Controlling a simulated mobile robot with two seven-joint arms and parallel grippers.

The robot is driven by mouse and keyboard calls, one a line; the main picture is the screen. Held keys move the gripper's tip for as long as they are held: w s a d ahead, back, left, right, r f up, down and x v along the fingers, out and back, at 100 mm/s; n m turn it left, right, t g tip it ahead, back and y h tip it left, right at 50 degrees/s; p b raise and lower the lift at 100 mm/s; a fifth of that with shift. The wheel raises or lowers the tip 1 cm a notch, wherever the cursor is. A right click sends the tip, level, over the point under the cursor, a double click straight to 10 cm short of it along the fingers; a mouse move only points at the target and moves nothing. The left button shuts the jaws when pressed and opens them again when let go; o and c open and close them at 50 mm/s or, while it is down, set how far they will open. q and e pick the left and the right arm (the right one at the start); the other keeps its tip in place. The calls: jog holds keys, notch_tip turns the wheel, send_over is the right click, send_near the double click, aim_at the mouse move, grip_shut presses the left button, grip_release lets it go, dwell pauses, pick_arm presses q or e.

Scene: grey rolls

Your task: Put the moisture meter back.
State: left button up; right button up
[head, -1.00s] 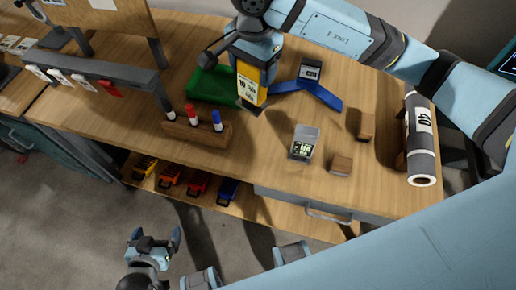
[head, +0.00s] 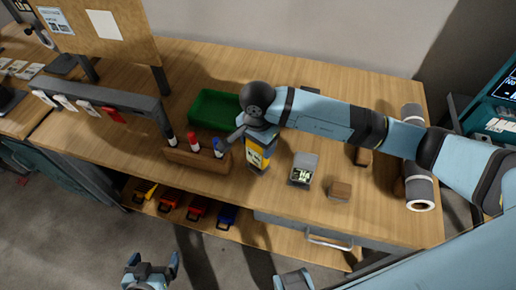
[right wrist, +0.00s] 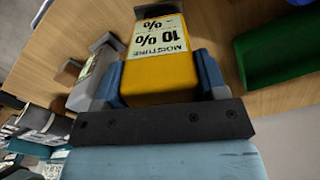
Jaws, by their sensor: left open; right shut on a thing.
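The moisture meter (head: 257,154) is a yellow block with a white label and dark parts. My right gripper (head: 260,137) is shut on it, over the bench beside the right end of the marker block. In the right wrist view the meter (right wrist: 160,78) sits between the two blue-grey fingers, its label reading "MOISTURE 10 %". I cannot tell whether its lower end touches the bench. My left gripper (head: 151,268) is open and empty, low in front of the bench. The blue angled piece seen earlier is hidden behind my right arm.
The wooden block with markers (head: 197,159) stands left of the meter, the green tray (head: 213,108) behind. A grey device (head: 303,168) and a small wooden block (head: 339,191) lie to the right. A grey roll (head: 418,190) is partly covered by my arm.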

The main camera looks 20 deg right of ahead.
notch_tip(320, 180, down, 3)
jog(key=shift+f, duration=0.2)
jog(key=o, duration=1.1)
jog(key=shift+r, duration=0.15)
notch_tip(320, 180, up, 12)
jog(key=shift+f+b, duration=0.1)
jog(key=shift+b, duration=0.6)
jog(key=shift+a, duration=0.1)
